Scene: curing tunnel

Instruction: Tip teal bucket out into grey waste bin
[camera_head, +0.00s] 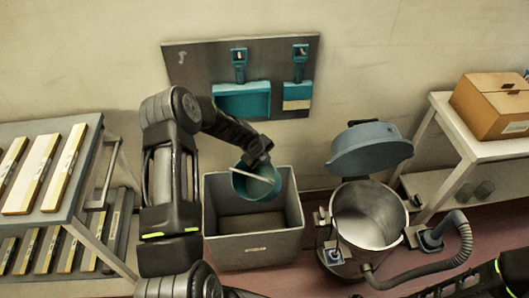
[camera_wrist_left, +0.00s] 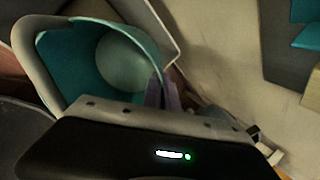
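The teal bucket (camera_head: 262,186) hangs tilted over the back part of the grey waste bin (camera_head: 254,250), its mouth turned partly toward the head camera. My left gripper (camera_head: 257,160) is shut on the bucket at its upper edge, above the bin. In the left wrist view the bucket (camera_wrist_left: 72,68) shows beyond the fingers (camera_wrist_left: 165,95), which meet at its rim. No contents can be made out in the bucket. The part of the bin's inside that shows looks empty; the rest is hidden by the bucket. My right gripper is out of view.
A round metal vessel (camera_head: 370,215) with a raised blue-grey lid (camera_head: 370,148) and hose stands right of the bin. A rack with pale bars (camera_head: 42,172) stands left. A tool board (camera_head: 185,62) hangs behind. A cardboard box (camera_head: 490,105) sits on the right shelf.

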